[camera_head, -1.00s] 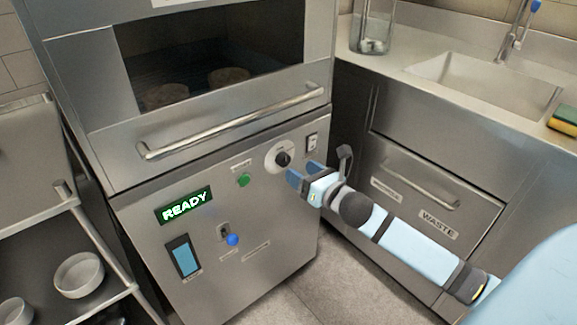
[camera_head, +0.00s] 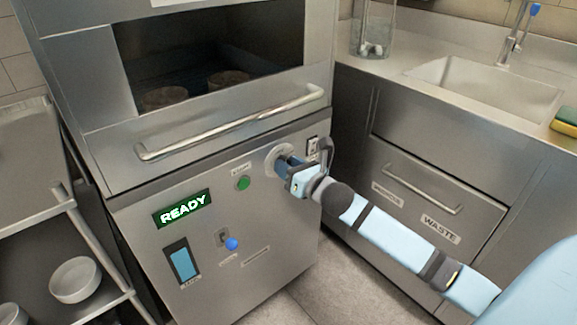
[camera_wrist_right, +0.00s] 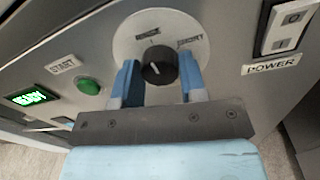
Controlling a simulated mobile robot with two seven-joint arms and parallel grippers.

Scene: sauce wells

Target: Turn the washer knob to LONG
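The black washer knob (camera_wrist_right: 158,66) sits on a round pale dial plate (camera_wrist_right: 128,40) in the right wrist view. The plate carries small labels above and to the right of the knob, too blurred to read surely. My right gripper (camera_wrist_right: 162,80) has one blue finger on each side of the knob, very close to it; firm contact cannot be made out. In the head view my right gripper (camera_head: 284,170) is at the dial plate (camera_head: 273,157) and hides the knob. My left gripper is not in view.
A green START button (camera_head: 242,183) is left of the dial, and a POWER switch (camera_head: 312,146) is to its right. The READY display (camera_head: 182,209) is lit. A long handle bar (camera_head: 235,123) runs above. A sink counter (camera_head: 400,72) is at right.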

